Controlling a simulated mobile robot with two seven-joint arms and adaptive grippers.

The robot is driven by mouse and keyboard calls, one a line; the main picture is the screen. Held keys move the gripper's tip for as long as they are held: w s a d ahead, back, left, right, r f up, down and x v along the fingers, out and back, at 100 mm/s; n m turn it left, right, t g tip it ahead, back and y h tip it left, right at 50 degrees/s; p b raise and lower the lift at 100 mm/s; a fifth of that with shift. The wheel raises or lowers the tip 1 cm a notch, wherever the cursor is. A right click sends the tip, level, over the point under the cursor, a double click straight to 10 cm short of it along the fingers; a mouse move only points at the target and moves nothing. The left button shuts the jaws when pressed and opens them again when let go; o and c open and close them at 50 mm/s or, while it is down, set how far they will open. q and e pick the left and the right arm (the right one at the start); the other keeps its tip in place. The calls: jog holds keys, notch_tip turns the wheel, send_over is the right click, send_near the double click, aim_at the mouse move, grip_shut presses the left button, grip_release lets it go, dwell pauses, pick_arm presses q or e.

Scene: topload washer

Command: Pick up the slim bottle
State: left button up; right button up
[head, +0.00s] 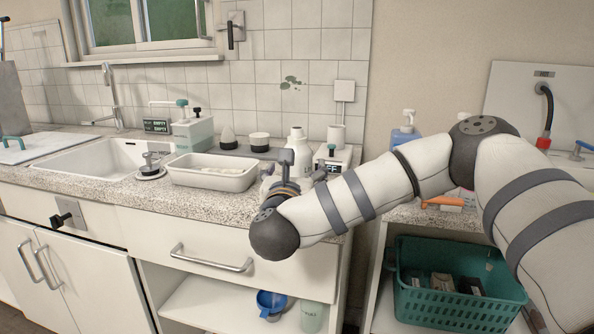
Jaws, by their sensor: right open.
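A slim white bottle (297,142) stands upright on the speckled counter, right of the white tray. Its lower part is hidden behind my right gripper. My right gripper (288,162) is in front of the bottle, above the counter's front part. It is open, and its fingers show small and partly covered by my own wrist. I cannot tell whether a finger touches the bottle. My left gripper is not in view.
The white tray (213,182) sits left of the gripper, with a soap dispenser (193,134) and small jars (259,142) behind. A white box (334,156) stands close right. Below right is a green basket (455,311). The sink (100,160) is left.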

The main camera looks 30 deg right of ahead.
aim_at(297, 165)
jog(key=x, duration=0.3)
jog(key=shift+r, duration=0.1)
jog(key=c, duration=1.6)
